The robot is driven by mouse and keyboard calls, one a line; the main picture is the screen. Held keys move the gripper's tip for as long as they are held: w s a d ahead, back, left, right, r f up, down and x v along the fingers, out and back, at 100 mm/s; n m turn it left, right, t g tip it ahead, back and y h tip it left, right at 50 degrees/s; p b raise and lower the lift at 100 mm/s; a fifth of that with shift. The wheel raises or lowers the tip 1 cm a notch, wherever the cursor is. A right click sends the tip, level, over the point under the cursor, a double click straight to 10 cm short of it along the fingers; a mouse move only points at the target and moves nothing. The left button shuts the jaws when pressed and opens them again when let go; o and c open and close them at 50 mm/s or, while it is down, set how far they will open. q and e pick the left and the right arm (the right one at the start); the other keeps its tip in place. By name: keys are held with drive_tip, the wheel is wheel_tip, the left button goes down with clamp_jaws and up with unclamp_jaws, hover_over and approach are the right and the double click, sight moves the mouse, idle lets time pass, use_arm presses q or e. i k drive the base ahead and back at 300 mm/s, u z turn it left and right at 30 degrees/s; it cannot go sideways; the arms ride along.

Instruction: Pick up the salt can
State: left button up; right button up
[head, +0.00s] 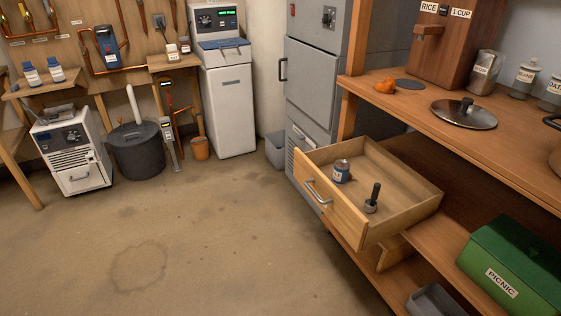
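A small blue can with a white label (341,171) stands upright in the open wooden drawer (407,222), near its back left corner. It looks like the salt can, but its label is too small to read. A dark-handled tool with a round metal base (372,200) stands to its right in the same drawer. Neither of my grippers shows in the head view.
The drawer juts out from under a wooden counter (520,148) bearing a pan lid (464,112) and canisters. A green picnic box (515,262) sits on the lower shelf. The floor (210,235) left of the drawer is clear. A grey cabinet (315,80) stands behind it.

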sight(341, 167)
drive_tip(key=u, duration=0.3)
drive_tip(key=i, duration=1.3)
drive_tip(key=z, duration=0.65)
